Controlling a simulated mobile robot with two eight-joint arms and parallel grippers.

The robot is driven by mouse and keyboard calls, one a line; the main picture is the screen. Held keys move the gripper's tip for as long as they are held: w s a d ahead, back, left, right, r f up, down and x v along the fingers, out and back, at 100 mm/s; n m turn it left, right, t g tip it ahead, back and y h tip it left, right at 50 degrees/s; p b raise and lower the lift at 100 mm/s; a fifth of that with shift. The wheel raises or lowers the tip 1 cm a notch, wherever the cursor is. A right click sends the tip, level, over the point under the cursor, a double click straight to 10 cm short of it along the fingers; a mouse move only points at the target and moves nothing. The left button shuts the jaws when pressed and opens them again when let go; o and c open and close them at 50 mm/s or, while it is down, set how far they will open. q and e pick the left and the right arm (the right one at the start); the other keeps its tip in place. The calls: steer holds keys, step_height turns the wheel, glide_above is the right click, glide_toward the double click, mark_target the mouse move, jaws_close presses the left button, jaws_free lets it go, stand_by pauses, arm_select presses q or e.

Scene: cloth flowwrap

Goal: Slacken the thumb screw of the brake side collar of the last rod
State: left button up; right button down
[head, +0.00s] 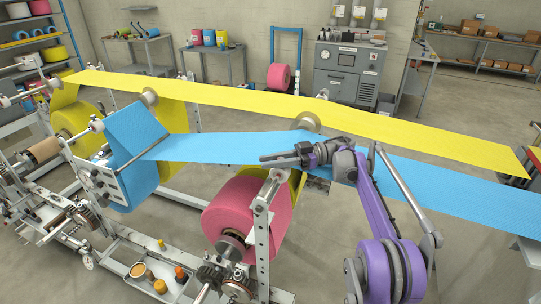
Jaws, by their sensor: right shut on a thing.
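My right gripper (268,158) comes in from the right on a purple arm and points left, in front of the blue web. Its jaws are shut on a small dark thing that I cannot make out. Below it, a pink roll (245,212) sits on a rod (231,243) with dark and metal rings at its near end. A perforated upright post (262,225) stands beside the roll. The thumb screw and brake side collar are too small to tell apart. My left gripper is not in view.
A yellow web (400,124) runs across above the blue web (215,149). Blue (130,150) and yellow (75,130) rolls stand at left. A grey cabinet (343,75) stands behind.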

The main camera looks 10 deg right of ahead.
steer(key=shift+r+n+g, duration=0.1)
steer(key=shift+n+g, duration=0.3)
steer(key=shift+g, duration=0.2)
steer(key=shift+s, duration=0.1)
steer(key=c, duration=0.7)
jaws_free()
